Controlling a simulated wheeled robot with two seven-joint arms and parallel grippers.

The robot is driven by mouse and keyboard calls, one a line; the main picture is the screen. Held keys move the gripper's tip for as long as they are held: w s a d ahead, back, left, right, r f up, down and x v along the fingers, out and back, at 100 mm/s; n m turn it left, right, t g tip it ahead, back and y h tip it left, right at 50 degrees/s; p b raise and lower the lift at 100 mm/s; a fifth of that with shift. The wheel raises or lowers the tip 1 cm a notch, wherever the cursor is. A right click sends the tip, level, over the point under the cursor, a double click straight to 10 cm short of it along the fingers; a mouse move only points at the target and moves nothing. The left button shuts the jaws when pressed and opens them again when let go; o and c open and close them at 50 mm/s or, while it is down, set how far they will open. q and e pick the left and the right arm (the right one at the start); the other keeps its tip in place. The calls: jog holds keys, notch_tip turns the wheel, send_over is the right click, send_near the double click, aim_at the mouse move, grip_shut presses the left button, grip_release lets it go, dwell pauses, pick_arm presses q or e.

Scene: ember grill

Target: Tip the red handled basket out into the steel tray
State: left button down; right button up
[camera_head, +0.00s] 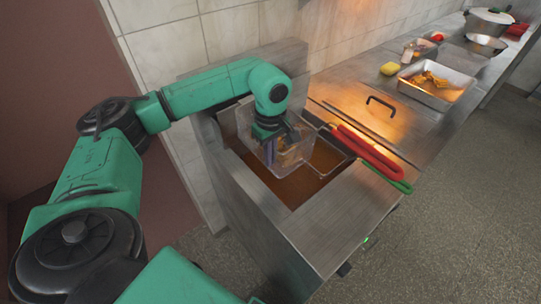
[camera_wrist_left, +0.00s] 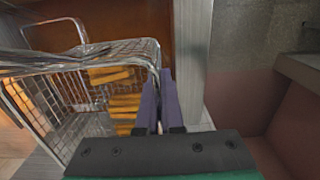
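A wire basket (camera_head: 302,152) with yellow-orange pieces inside is at the fryer. The wrist view shows its mesh wall (camera_wrist_left: 72,98) and the pieces (camera_wrist_left: 118,103). My left gripper (camera_head: 270,148) points down at its rim. In the wrist view its purple fingers (camera_wrist_left: 159,100) are close together at the basket's corner and look shut on the rim; the contact is partly hidden. A red handle (camera_head: 365,150) reaches right over the counter; where it joins the basket is unclear. The steel tray (camera_head: 458,82) stands farther along the counter with golden food in it. My right gripper is not in view.
Brown oil (camera_head: 327,157) fills the fryer well. A green handle (camera_head: 392,180) lies beside the red one. A metal lid with a black handle (camera_head: 381,104) lies between fryer and tray.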

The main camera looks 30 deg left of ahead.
pick_arm(q)
jog(key=c, duration=1)
grip_release()
jog(key=shift+r, duration=0.15)
notch_tip(320, 180, up, 11)
jog(key=shift+r+b, duration=0.15)
jog(key=shift+b, duration=1.05)
notch_tip(320, 180, up, 3)
jog(key=shift+r+p, duration=0.1)
jog(key=shift+p, duration=0.7)
jog(key=shift+s, duration=0.1)
